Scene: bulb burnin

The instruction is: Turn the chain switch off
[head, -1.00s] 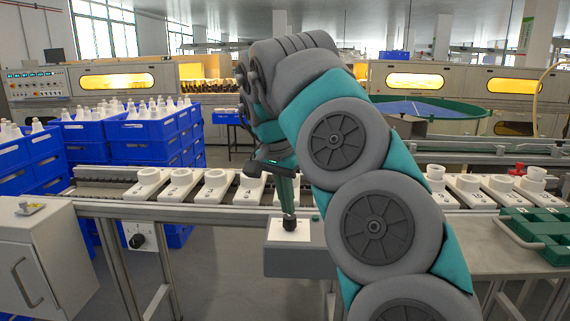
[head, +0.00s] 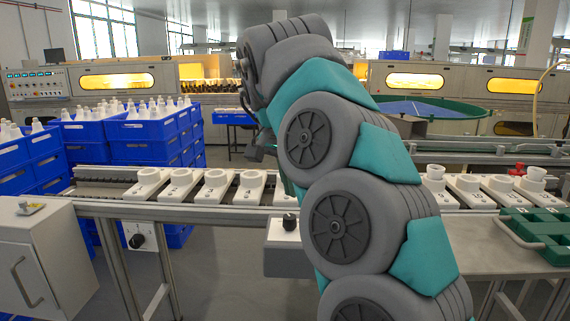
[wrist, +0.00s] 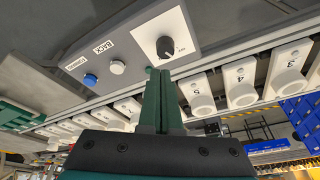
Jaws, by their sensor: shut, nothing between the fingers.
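A black rotary knob (head: 290,222) stands on the white plate of a grey control box in front of the conveyor. I cannot tell for sure that this is the chain switch. A second black knob (head: 137,241) sits on a white plate below the conveyor at left. My gripper (wrist: 158,72) is shut and empty, its green fingers apart from the first knob. In the head view my arm hides most of the gripper.
The grey box also carries a white button (wrist: 117,67) and a blue button (wrist: 90,80) with labels. White numbered holders (head: 212,187) line the conveyor behind. A grey cabinet (head: 40,255) stands at left, and a green tray (head: 540,232) at right.

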